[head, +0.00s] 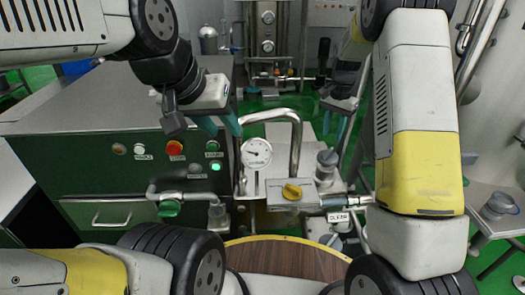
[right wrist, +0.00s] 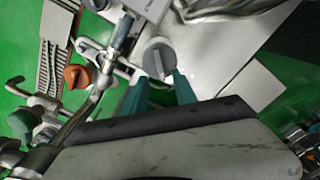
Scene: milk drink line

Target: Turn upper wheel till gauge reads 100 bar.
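The round white pressure gauge (head: 257,154) stands upright near the middle of the head view. Its dark needle points left, but its numbers are too small to read. A grey knob-like wheel (head: 327,158) sits right of the gauge; I cannot tell for certain that it is the upper wheel. My right gripper (head: 334,132) is open above it. In the right wrist view the grey wheel (right wrist: 157,57) lies just beyond the two spread teal fingertips (right wrist: 161,86), not visibly gripped. My left gripper (head: 221,130) is open and empty in front of the green cabinet.
A yellow knob (head: 292,191) on a metal block and a curved steel pipe (head: 297,135) are close by. A green valve knob (head: 170,208) is at lower left. The cabinet (head: 130,165) carries buttons and a lit green lamp. Another grey knob (head: 502,203) is at far right.

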